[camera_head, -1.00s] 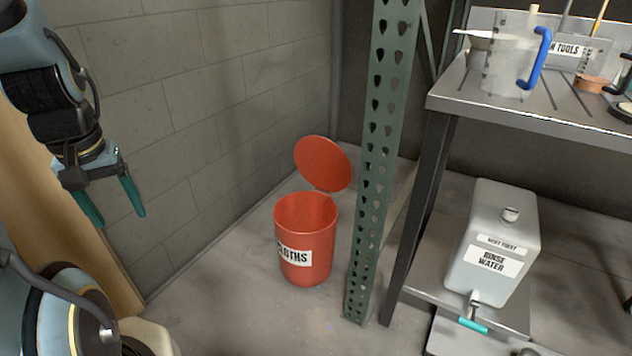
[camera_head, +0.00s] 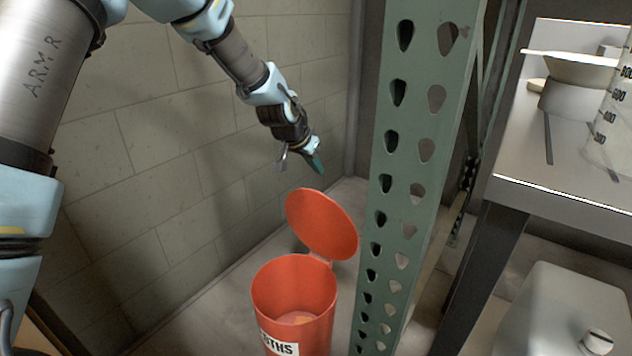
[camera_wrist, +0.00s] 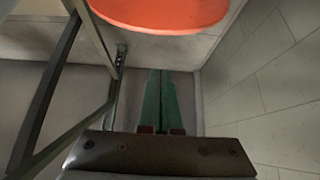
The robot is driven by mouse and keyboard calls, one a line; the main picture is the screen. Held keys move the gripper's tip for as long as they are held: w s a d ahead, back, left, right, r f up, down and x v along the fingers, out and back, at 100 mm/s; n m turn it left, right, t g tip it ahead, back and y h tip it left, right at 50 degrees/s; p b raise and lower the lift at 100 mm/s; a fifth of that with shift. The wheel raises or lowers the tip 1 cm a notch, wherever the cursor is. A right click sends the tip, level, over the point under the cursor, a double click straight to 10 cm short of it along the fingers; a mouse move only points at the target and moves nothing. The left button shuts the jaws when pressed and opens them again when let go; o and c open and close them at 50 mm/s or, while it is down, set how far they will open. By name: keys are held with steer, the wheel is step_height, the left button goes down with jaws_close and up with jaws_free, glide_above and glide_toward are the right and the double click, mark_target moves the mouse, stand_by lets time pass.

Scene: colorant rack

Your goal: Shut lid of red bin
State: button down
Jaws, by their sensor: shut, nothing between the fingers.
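The red bin (camera_head: 295,300) stands on the floor in the head view, its mouth open and its lower part cut off by the frame. Its round red lid (camera_head: 321,224) is tilted up and back on the hinge at the far right of the rim. In the wrist view the lid (camera_wrist: 160,12) shows at the top edge. My gripper (camera_head: 316,163) is above and behind the lid, pointing down, and looks apart from it. In the wrist view the gripper's green fingers (camera_wrist: 160,95) are together with nothing between them.
A green perforated post (camera_head: 415,180) stands close to the right of the bin. A block wall (camera_head: 150,140) runs along the left and behind. A metal shelf (camera_head: 560,190) with a beaker and a grey container (camera_head: 560,310) below are at the right.

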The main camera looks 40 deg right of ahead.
steer(key=s+d+r+b+x, duration=0.1)
steer(key=x, duration=1)
steer(key=shift+s+a+f, duration=0.1)
steer(key=shift+a+f, duration=0.3)
steer(key=shift+a, duration=0.4)
steer(key=shift+s+a+f, duration=0.1)
steer(key=shift+a+f, duration=0.25)
steer(key=shift+a, duration=0.4)
steer(key=shift+a+b, duration=0.1)
steer(key=shift+b, duration=0.2)
